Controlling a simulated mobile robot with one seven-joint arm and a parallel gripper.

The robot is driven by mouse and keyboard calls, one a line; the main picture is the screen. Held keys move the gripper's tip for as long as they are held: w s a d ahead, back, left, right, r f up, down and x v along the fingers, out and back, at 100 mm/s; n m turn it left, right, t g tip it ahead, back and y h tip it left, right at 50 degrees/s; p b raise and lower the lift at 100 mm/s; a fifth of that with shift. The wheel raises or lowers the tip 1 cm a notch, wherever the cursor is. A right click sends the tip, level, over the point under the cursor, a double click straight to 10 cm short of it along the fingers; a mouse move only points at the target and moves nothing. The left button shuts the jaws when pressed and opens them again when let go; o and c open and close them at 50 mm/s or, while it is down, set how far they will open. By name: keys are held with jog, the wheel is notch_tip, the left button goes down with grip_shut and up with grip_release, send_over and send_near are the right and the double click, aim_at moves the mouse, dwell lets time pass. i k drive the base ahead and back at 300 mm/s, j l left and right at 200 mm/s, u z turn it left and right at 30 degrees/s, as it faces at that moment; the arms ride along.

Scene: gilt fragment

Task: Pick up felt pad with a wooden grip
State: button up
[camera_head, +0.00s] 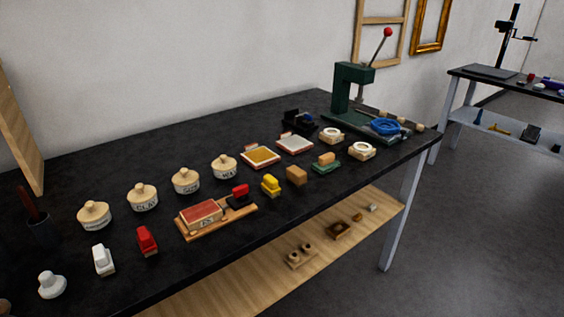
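What looks like the felt pad with a wooden grip (326,164) lies on the black table in the head view. It has a flat green base with a light wooden block on top. It sits toward the table's front edge, right of a brown block (297,175) and left of a round cream piece (362,151). It stands apart from its neighbours and nothing covers it. My gripper is not in view.
The black table (120,178) holds several lidded pots, coloured blocks and a wooden tray (217,221). A green press (348,92) with a red-knobbed lever stands behind the pad. A wooden shelf (240,289) lies below. Grey floor (470,230) is clear at right.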

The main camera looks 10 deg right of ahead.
aim_at(327, 163)
jog(key=i+l+u, duration=0.15)
jog(key=l+u, duration=0.15)
jog(key=u, duration=0.15)
jog(key=l+u, duration=0.35)
jog(key=u, duration=0.15)
jog(key=l+u, duration=0.45)
jog(key=l, duration=0.6)
jog(key=l+u, duration=0.1)
jog(key=l, duration=0.4)
jog(key=k+l+u, duration=0.15)
jog(key=l, duration=0.35)
jog(key=k+l, duration=0.1)
jog(key=l, duration=0.95)
jog(key=k+l, duration=0.15)
jog(key=l, duration=0.9)
jog(key=i+l, duration=0.15)
jog(key=l, duration=0.15)
jog(key=i+l, duration=0.15)
jog(key=l+u, duration=0.05)
jog(key=l, duration=0.05)
